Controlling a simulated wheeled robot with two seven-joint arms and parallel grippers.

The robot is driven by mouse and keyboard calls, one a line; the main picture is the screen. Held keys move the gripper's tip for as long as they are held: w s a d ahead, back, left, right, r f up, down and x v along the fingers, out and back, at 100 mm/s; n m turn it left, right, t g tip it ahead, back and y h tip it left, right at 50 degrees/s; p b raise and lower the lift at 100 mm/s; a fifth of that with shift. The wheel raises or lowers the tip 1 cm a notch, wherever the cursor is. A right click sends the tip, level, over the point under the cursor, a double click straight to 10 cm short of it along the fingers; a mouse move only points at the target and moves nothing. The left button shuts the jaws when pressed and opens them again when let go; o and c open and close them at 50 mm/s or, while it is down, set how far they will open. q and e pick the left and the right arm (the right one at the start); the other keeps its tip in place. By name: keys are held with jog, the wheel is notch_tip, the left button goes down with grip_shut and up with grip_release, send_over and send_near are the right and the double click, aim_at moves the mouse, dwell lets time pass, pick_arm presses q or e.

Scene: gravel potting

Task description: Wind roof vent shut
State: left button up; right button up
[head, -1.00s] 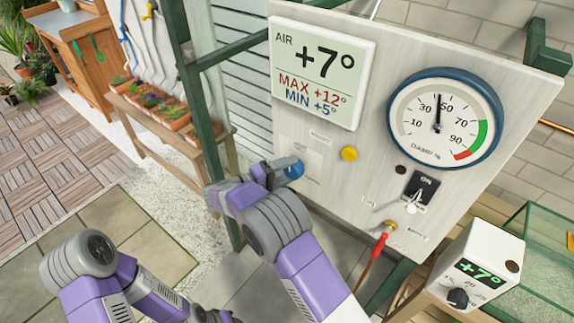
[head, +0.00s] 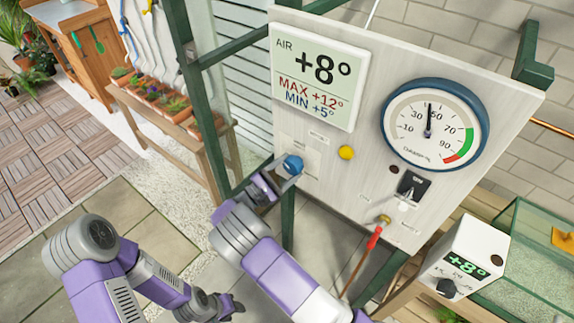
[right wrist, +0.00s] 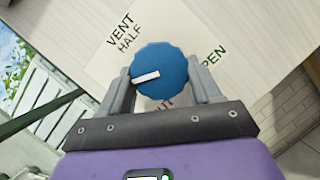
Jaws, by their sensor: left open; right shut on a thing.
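The blue vent knob (head: 293,165) sits on the pale control panel, at its lower left. In the right wrist view the knob (right wrist: 172,66) carries a white pointer mark, which lies toward the left and slightly down. The vent label plate (right wrist: 117,42) reads "VENT HALF" at upper left and "OPEN" at right; a partly hidden word ending in "UT" is below the knob. My right gripper (head: 277,178) is shut on the knob, one finger on each side of it. My left gripper (head: 226,306) is open and empty, low over the paving, away from the panel.
The panel (head: 335,185) also bears an air display (head: 318,75) reading +8°, a yellow button (head: 346,152), a damp gauge (head: 433,125), a black switch (head: 411,184) and a red-handled tap lever (head: 374,238). A white thermostat box (head: 462,258) stands at right. Green frame posts flank the panel.

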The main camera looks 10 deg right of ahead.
jog(key=n+t+p, duration=0.1)
jog(key=n+t, duration=0.1)
jog(key=n, duration=0.2)
jog(key=n+t+p, duration=0.1)
jog(key=n+t, duration=0.1)
jog(key=n, duration=0.1)
jog(key=shift+s+d+f+n+y+p, duration=0.1)
jog(key=shift+s+d+n+y+p, duration=0.1)
jog(key=shift+n+y+p, duration=0.15)
jog(key=shift+n, duration=0.35)
jog(key=o, duration=1.1)
jog(key=shift+c, duration=0.2)
jog(key=shift+a, duration=0.1)
jog(key=v, duration=0.7)
jog(key=shift+s+a+f, duration=0.15)
jog(key=shift+s+f, duration=0.1)
